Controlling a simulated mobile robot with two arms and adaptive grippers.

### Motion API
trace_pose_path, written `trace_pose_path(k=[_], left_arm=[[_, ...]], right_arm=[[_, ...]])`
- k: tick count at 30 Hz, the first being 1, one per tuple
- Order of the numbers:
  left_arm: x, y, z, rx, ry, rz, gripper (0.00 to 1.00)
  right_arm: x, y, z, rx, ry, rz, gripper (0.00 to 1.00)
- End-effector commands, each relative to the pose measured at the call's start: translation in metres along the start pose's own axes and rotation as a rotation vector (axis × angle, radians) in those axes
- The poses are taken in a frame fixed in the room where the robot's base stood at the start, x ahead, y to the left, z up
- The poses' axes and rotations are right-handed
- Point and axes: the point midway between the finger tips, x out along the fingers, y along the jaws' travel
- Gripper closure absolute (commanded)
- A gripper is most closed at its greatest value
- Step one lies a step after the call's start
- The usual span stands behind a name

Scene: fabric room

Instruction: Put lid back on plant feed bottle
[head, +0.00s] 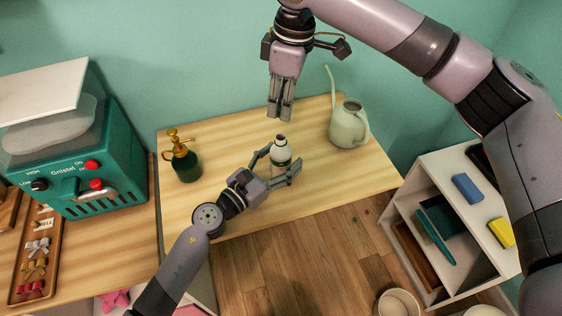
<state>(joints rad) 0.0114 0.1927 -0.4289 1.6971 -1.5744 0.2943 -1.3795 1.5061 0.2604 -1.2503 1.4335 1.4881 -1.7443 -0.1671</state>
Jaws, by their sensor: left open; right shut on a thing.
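The plant feed bottle (280,154), white with a dark green band, stands upright on the wooden table. Its neck top looks dark and uncovered. My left gripper (276,168) is open, with its fingers spread on either side of the bottle; I cannot tell whether they touch it. My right gripper (280,112) points down above and slightly behind the bottle. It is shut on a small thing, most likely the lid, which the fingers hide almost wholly.
A green spray bottle (185,164) stands left on the wooden table (225,205), and a pale watering can (348,126) stands right. A teal machine (95,160) is at far left beside a tray of bows (38,250). A white shelf (450,215) stands at right.

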Motion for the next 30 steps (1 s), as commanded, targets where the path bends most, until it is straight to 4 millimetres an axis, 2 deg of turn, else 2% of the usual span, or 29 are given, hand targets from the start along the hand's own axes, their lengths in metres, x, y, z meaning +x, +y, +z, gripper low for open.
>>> trace_pose_path(k=[9,30], left_arm=[[0.0015,-0.0002,0.0000,-0.001,0.000,0.000,0.36],[0.0012,0.0000,-0.0001,0.000,0.000,0.000,0.82]], right_arm=[[0.0000,-0.0001,-0.0001,0.000,0.000,0.000,0.85],[0.0000,-0.0001,-0.0001,0.000,0.000,0.000,0.85]])
